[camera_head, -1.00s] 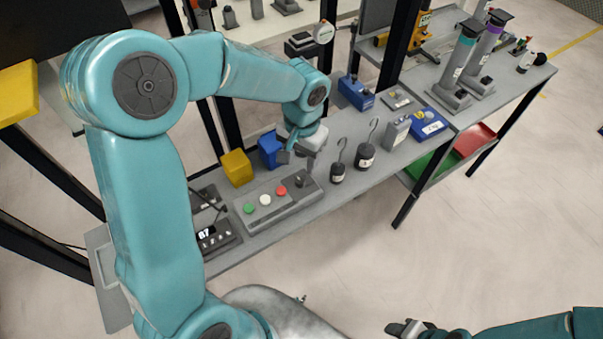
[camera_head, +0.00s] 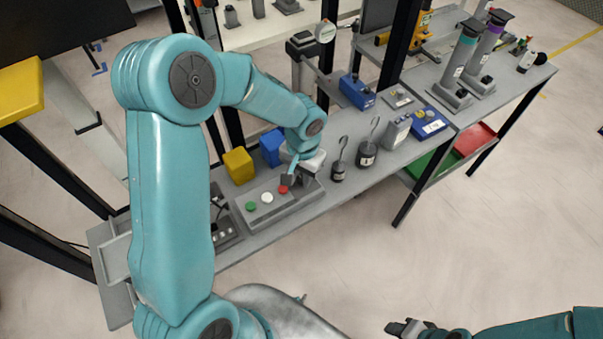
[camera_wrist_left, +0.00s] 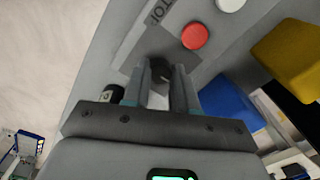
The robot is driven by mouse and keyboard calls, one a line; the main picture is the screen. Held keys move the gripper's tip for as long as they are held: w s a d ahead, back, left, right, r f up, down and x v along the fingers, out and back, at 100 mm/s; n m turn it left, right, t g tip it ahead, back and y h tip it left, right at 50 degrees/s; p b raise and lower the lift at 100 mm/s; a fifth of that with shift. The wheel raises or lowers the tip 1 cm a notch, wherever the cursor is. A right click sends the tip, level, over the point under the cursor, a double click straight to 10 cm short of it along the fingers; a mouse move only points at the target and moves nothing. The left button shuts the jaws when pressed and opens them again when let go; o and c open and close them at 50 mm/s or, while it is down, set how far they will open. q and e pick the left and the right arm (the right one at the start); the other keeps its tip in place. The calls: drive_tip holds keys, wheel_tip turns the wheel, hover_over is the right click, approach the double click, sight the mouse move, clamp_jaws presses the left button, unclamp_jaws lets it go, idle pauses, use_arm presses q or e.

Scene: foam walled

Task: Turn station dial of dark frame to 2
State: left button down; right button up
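The grey control station (camera_head: 284,208) stands on the bench, with green, white and red buttons in a row. Its dark dial (camera_wrist_left: 158,72) shows in the left wrist view between the fingertips of my left gripper (camera_wrist_left: 162,76); in the head view the gripper hides it. The two fingers stand apart, one on each side of the dial, and I see no clear contact. In the head view my left gripper (camera_head: 291,177) is low over the station's right end, beside the red button (camera_head: 283,190). The dial's marks are not readable. My right gripper (camera_head: 405,328) is at the bottom edge, away from the bench.
A yellow block (camera_head: 239,166) and a blue block (camera_head: 271,147) stand behind the station. Hooked weights (camera_head: 366,155) stand close to its right. A dark meter (camera_head: 225,232) lies to its left, partly behind my arm. The floor in front is clear.

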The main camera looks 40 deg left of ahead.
use_arm(q)
drive_tip(key=shift+m, duration=0.3)
drive_tip(key=m, duration=0.5)
drive_tip(key=shift+r+b, duration=0.1)
drive_tip(key=shift+b, duration=0.2)
drive_tip(key=m, duration=0.6)
drive_tip(key=shift+p, duration=0.35)
drive_tip(key=shift+w, duration=0.1)
drive_tip(key=c, duration=0.9)
unclamp_jaws()
drive_tip(key=shift+c, duration=0.2)
drive_tip(key=shift+o, duration=0.3)
